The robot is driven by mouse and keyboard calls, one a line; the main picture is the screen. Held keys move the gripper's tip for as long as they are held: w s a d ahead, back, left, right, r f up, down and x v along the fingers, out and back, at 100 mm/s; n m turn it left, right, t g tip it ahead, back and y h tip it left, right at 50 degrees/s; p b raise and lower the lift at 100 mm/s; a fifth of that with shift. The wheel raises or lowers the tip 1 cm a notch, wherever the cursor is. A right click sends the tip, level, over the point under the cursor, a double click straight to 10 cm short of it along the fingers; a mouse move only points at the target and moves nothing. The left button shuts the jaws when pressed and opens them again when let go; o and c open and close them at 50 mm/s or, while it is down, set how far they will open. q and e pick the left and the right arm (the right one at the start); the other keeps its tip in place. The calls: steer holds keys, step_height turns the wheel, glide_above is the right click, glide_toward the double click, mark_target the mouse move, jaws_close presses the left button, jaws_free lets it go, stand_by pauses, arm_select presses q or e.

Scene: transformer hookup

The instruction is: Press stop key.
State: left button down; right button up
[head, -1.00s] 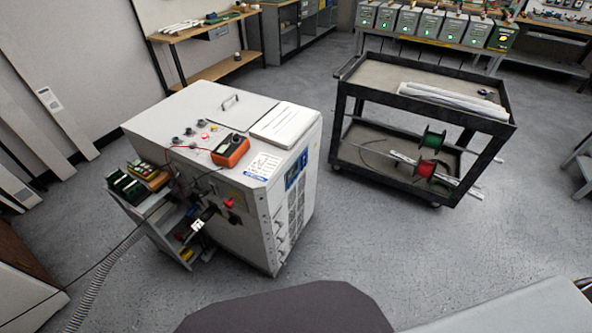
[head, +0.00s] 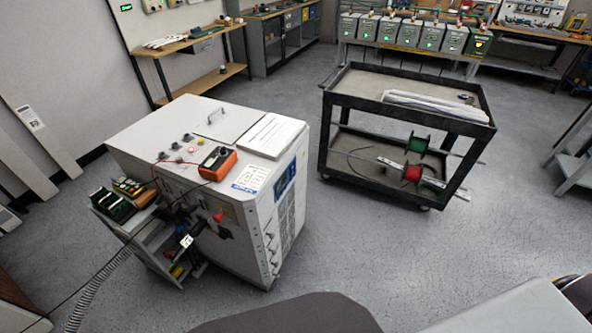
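A white transformer cabinet (head: 258,222) stands left of centre. On its top near the left edge is a row of small controls, with a red button (head: 190,149) among dark knobs (head: 188,138). The buttons are too small to read, so I cannot tell which one is the stop key. An orange multimeter (head: 217,163) lies on the cabinet top beside the controls. Neither of my grippers is in view.
A black two-shelf cart (head: 330,152) with wire spools stands right of the cabinet. A small shelf (head: 150,213) with tools adjoins the cabinet's left side. Workbenches (head: 185,45) line the back. Grey floor between cabinet and cart is clear.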

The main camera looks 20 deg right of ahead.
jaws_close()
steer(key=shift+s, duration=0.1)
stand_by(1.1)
